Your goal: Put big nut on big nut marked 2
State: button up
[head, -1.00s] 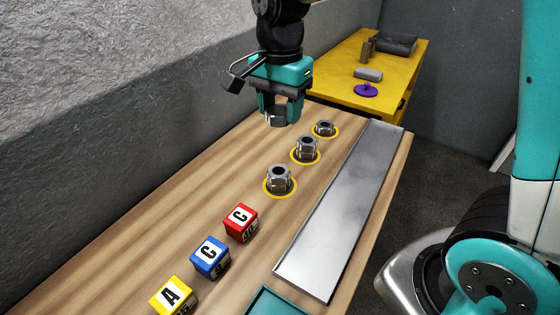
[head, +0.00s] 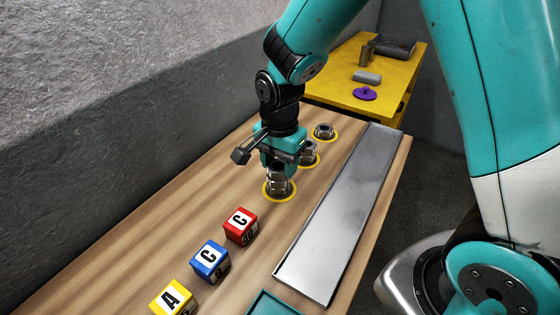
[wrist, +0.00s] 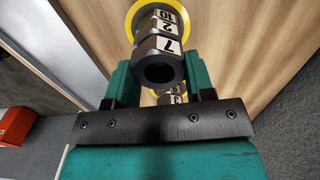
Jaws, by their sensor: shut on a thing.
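My gripper (head: 278,166) is shut on a big nut marked 7 (wrist: 158,62), a dark steel hex nut with a round bore. It holds this nut over the nearest yellow ring (head: 266,195) on the wooden bench. Below it in the wrist view is the big nut marked 2 (wrist: 153,27), with a label reading 10 (wrist: 168,14) beyond it near the yellow ring. The held nut looks closely in line with the nut marked 2. I cannot tell whether they touch. In the head view the fingers partly hide this stack (head: 279,187).
Two more ringed nuts stand behind, a middle one (head: 311,154) near my gripper and a far one (head: 323,131). A metal plate (head: 340,220) lies to the right. Red (head: 240,225), blue (head: 210,259) and yellow (head: 172,298) lettered cubes stand in front. A yellow table (head: 335,85) is behind.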

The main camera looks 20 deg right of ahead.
aim_at(280, 164)
jog(key=shift+f, duration=0.1)
jog(key=o, duration=1)
jog(key=shift+o, duration=0.2)
notch_tip(280, 164, up, 12)
jog(key=s+a+r+n+y, duration=0.2)
jog(key=s+n, duration=0.7)
jog(key=s+a+r+n+y, duration=0.2)
jog(key=s+a+n, duration=0.1)
jog(key=s+n, duration=0.6)
jog(key=shift+s, duration=0.7)
